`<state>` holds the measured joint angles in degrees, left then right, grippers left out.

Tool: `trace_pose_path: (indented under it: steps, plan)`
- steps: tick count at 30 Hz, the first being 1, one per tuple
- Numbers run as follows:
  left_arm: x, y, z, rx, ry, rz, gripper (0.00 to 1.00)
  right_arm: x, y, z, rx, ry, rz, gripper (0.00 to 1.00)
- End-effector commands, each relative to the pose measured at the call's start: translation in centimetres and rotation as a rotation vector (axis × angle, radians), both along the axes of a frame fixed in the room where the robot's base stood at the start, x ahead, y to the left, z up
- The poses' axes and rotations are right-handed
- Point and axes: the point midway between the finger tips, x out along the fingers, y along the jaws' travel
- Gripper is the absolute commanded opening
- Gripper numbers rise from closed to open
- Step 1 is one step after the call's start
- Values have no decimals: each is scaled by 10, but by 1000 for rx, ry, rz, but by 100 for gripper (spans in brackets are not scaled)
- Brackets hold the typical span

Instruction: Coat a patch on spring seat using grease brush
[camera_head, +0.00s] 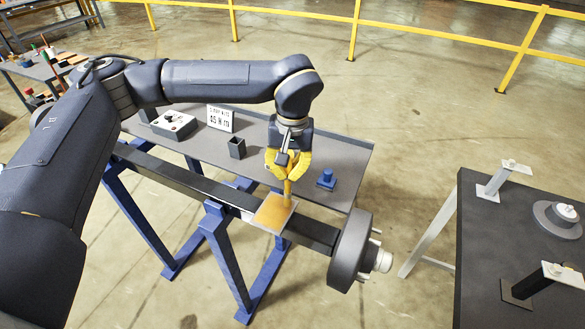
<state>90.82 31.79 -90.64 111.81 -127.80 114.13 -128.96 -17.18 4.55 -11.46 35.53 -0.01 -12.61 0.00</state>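The spring seat (268,214) is a flat square plate on top of the dark axle beam, with an orange-tan top surface and a pale border. My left gripper (287,170), with yellow fingers, is above the plate's back right part. It is shut on the grease brush (289,190), a slim orange-tan stick pointing down at the plate. The brush's lower end is at or just above the plate; I cannot tell whether it touches. The brush's upper end is hidden by the fingers. My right gripper is not in view.
The axle beam (185,184) rests on blue stands (222,245) and ends in a round hub (352,250). Behind it, a grey table (335,155) holds a dark cup (237,148), a blue part (326,179) and a sign (220,118). A dark table (500,235) stands right.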

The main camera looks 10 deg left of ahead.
Motion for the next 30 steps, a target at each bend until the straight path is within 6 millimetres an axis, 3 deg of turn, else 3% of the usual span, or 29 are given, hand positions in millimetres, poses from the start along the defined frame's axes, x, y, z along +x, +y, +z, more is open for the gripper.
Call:
trace_pose_path:
  steps: [9, 26, 28, 30]
  plan:
    - [6, 19, -1, -1, 0, -7, 0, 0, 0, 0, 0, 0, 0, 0]
    - [-4, -15, -2, 0, 0, 3, 0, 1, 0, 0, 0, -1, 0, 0]
    - [-4, -14, 4, 0, -2, 7, 0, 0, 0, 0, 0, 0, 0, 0]
    - [-3, -14, 22, -1, -6, 8, 0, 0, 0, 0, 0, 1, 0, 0]
